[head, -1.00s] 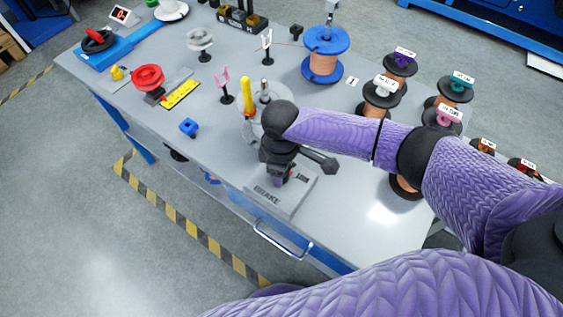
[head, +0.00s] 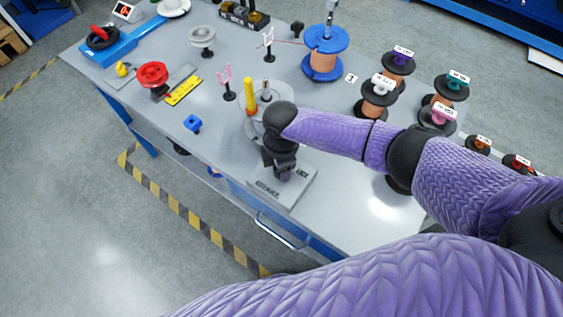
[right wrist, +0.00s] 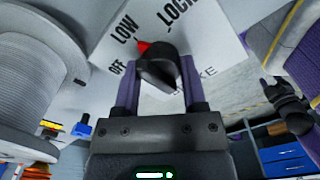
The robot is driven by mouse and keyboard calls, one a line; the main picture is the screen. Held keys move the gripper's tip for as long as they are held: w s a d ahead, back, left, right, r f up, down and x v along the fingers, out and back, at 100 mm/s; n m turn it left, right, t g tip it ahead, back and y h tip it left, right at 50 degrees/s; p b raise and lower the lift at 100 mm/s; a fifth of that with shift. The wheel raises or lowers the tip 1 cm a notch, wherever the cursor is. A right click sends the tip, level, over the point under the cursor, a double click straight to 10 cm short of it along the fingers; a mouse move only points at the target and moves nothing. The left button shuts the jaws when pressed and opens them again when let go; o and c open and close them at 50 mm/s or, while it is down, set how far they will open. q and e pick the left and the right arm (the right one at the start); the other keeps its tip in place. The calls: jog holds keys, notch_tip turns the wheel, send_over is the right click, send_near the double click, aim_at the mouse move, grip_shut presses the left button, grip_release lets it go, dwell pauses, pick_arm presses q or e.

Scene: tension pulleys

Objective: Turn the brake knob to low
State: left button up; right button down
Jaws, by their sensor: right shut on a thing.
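The brake panel (head: 283,190) is a light plate at the near edge of the workbench, marked BRAKE. In the right wrist view its face (right wrist: 205,45) shows the labels OFF, LOW and LOCK. The black brake knob (right wrist: 158,70) has a red pointer tip directed toward the LOW label. My right gripper (right wrist: 158,85) is shut on the knob, one finger on each side. In the head view the right gripper (head: 283,172) is over the panel and hides the knob.
A large spool (right wrist: 35,75) stands close beside the panel. A yellow post (head: 249,97), a pink forked guide (head: 228,82) and a blue block (head: 192,123) are nearby. Several wire spools (head: 379,97) stand at the right. The bench front left of the panel is mostly clear.

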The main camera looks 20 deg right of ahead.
dwell(0.4)
jog(key=shift+c, duration=0.7)
grip_release()
notch_tip(320, 180, up, 10)
jog(key=p, duration=0.4)
